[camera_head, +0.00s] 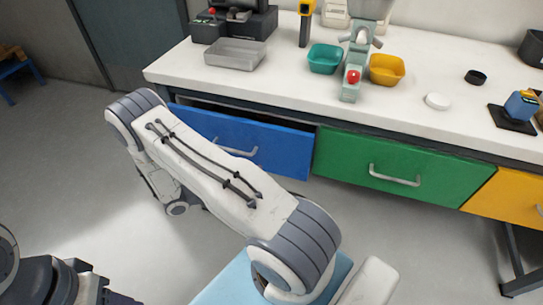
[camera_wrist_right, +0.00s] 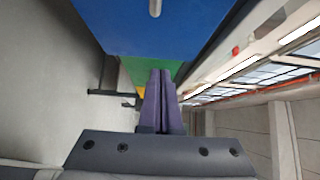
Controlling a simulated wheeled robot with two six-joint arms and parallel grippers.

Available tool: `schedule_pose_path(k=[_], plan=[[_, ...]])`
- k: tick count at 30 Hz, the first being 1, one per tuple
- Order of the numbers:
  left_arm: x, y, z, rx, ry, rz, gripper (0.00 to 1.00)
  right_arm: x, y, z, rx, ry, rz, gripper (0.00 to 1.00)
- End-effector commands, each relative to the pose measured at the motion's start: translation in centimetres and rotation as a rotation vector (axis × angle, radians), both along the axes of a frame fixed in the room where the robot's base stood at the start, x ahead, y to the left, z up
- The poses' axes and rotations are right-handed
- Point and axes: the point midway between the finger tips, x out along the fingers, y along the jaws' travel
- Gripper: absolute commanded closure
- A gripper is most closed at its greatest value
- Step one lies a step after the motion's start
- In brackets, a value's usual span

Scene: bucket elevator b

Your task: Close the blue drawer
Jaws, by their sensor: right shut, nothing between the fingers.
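The blue drawer (camera_head: 278,150) is under the left part of the workbench and stands partly out, with a dark gap showing along its top edge. Its metal handle (camera_head: 236,150) is on the front, and my right arm covers the drawer's lower left part. In the right wrist view the blue drawer front (camera_wrist_right: 125,30) fills the top. My right gripper (camera_wrist_right: 160,73) is shut and empty, close to the blue front, with its fingers pointing along the row of drawers. In the head view it is largely hidden behind my right arm. My left gripper cannot be made out.
A green drawer (camera_head: 385,168) and a yellow drawer (camera_head: 507,197) are to the right and look shut. The workbench top (camera_head: 300,85) holds a metal tray (camera_head: 235,54), teal and orange bowls, and a small bucket elevator (camera_head: 352,75). The floor in front is clear.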

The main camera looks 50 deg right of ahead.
Motion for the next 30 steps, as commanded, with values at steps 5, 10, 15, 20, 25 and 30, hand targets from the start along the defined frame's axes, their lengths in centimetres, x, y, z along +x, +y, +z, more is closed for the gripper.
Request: schedule_pose_path(k=[5,10,15,20,25,30], plan=[[0.0,0.0,0.1,0.000,0.000,0.000,0.50,-1.6,-3.7,0.1,-0.001,0.001,-0.007,1.00],[0.0,0.0,0.0,0.000,0.000,0.000,0.50,-1.1,-6.3,0.0,-0.001,-0.004,-0.004,1.00],[0.0,0.0,0.0,0.000,0.000,0.000,0.50,-0.5,-7.7,0.0,0.001,-0.004,-0.003,1.00],[0.0,0.0,0.0,0.000,0.000,0.000,0.50,-0.3,-8.1,0.0,0.000,-0.002,0.000,1.00],[0.0,0.0,0.0,0.000,0.000,0.000,0.50,-0.3,-8.1,0.0,0.000,-0.002,0.000,1.00],[0.0,0.0,0.1,0.000,0.000,0.000,0.50,0.0,-8.8,0.0,0.000,-0.004,-0.003,1.00]])
